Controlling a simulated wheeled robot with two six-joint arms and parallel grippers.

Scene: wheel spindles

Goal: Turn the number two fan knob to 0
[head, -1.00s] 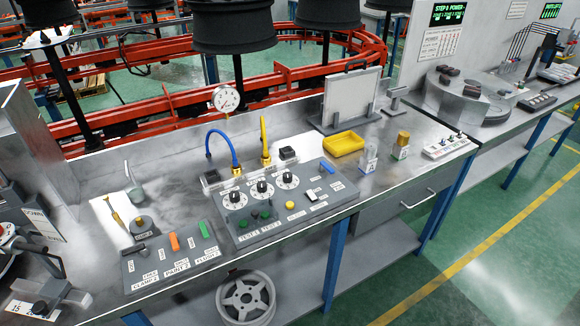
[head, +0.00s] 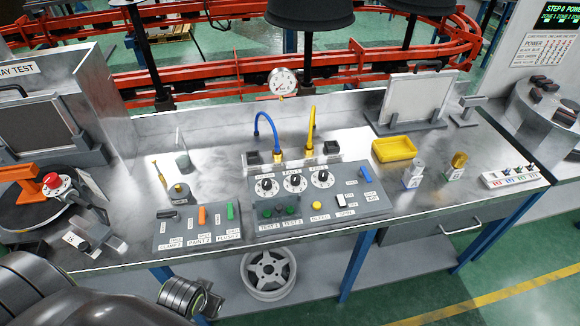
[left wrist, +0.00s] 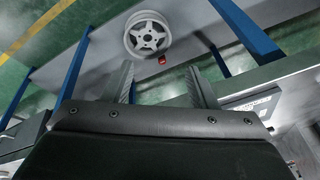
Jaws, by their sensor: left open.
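The grey control panel (head: 348,204) lies on the workbench in the head view. Three black knobs on white dials sit along its back: a left knob (head: 267,184), a middle knob (head: 295,181) and a right knob (head: 322,176). Their labels are too small to read surely; the middle one is second in the row. The exact dial settings are unclear. My left arm enters at the bottom left of the head view, apart from the panel. In the left wrist view my left gripper (left wrist: 160,82) has its fingers spread with nothing between them. My right gripper is not seen.
A smaller panel (head: 183,238) with coloured switches lies left of the knob panel. Blue and yellow hoses (head: 265,128) rise behind the knobs. A yellow tray (head: 394,150) stands to the right. A wheel rim (head: 268,270) sits on the shelf below and shows in the left wrist view (left wrist: 148,34).

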